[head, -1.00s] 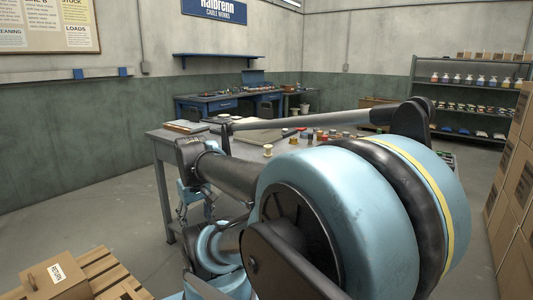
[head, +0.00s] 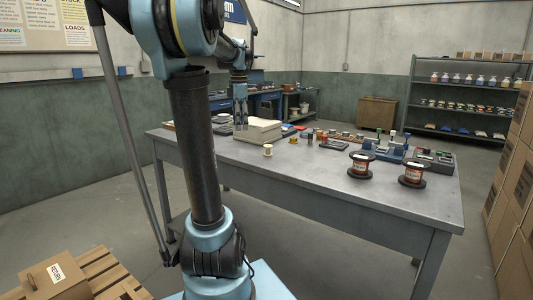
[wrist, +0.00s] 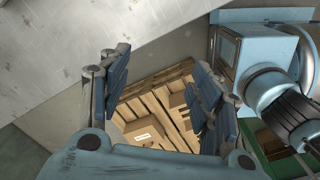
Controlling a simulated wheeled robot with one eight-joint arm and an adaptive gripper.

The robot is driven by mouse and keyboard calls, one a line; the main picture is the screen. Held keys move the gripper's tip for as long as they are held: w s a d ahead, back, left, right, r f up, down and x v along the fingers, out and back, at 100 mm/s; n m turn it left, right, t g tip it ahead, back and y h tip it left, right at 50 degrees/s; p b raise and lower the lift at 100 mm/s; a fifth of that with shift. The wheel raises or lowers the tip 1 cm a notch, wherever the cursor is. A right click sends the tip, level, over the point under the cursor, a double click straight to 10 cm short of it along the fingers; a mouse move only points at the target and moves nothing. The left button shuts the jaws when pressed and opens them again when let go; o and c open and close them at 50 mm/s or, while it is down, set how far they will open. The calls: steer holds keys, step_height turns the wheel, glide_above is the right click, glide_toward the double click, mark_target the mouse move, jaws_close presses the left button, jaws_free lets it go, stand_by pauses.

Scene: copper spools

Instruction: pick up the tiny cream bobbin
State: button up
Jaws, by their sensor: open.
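A tiny cream bobbin (head: 268,150) stands upright on the grey metal table (head: 330,175), near its front edge and left of the middle. My gripper (head: 240,124) hangs to the upper left of the bobbin in the head view, in front of a pale box-like stack. It is apart from the bobbin. In the wrist view my gripper (wrist: 158,88) has its two blue-padded fingers wide apart with nothing between them. The bobbin does not show in the wrist view.
A cream box-like stack (head: 260,131) stands right beside my gripper. Two large copper spools (head: 361,166) (head: 413,173) stand on the right of the table. Several small spools and trays line its back. A wooden pallet (wrist: 165,85) with cartons lies on the floor.

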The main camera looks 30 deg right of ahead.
steer(key=w+d+r+n, duration=0.1)
steer(key=d+n, duration=0.1)
steer(key=d, duration=0.4)
steer(key=w+d+r+n, duration=0.1)
steer(key=d+r+n, duration=0.1)
steer(key=d, duration=0.5)
glide_toward(268, 145)
steer(key=f, duration=0.6)
steer(key=shift+a, duration=0.4)
steer(key=shift+d+f, duration=0.15)
steer(key=shift+f, duration=1.15)
steer(key=shift+d+f, duration=0.15)
steer(key=shift+f, duration=1.2)
steer(key=shift+c, duration=0.6)
steer(key=shift+s, duration=0.1)
steer(key=c, duration=1)
